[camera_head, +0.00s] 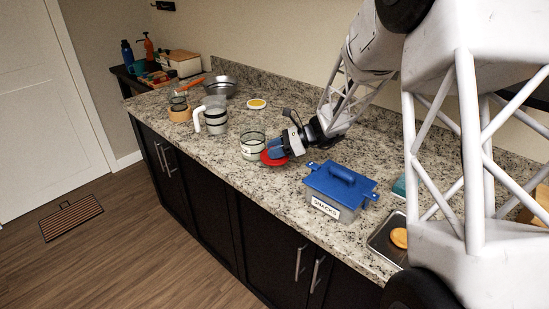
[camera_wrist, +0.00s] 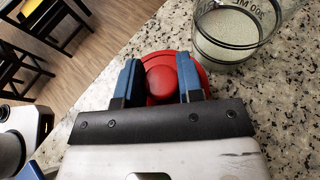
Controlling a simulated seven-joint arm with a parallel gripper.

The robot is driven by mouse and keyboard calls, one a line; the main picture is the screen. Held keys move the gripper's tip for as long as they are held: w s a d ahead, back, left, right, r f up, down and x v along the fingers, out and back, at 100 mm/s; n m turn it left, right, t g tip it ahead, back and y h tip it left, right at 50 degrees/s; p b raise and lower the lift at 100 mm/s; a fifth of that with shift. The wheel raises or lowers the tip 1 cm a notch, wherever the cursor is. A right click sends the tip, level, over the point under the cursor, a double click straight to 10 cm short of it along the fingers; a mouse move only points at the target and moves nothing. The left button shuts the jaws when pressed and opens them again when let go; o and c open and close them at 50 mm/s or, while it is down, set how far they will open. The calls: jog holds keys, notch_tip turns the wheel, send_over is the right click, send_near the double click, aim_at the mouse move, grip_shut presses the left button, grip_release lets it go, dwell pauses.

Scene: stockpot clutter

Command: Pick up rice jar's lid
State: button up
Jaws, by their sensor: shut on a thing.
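The rice jar (camera_head: 252,148) is a clear glass jar with white grains, standing open on the granite counter; it also shows at the top of the wrist view (camera_wrist: 232,38). Its lid appears to be the round red lid (camera_head: 272,159) with a round knob (camera_wrist: 161,82), right beside the jar. My gripper (camera_head: 276,149) is over the red lid, its two blue fingers (camera_wrist: 160,80) shut on either side of the knob. Whether the lid touches the counter or is slightly raised I cannot tell.
A blue-lidded box labelled SNACKS (camera_head: 338,190) stands close to the right of my gripper. A white-handled jug (camera_head: 212,117), a metal pot (camera_head: 220,86) and a small yellow-topped dish (camera_head: 257,104) stand farther left and back. A tray (camera_head: 385,238) lies at the right front.

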jog(key=shift+r, duration=2.55)
jog(key=shift+w, duration=0.1)
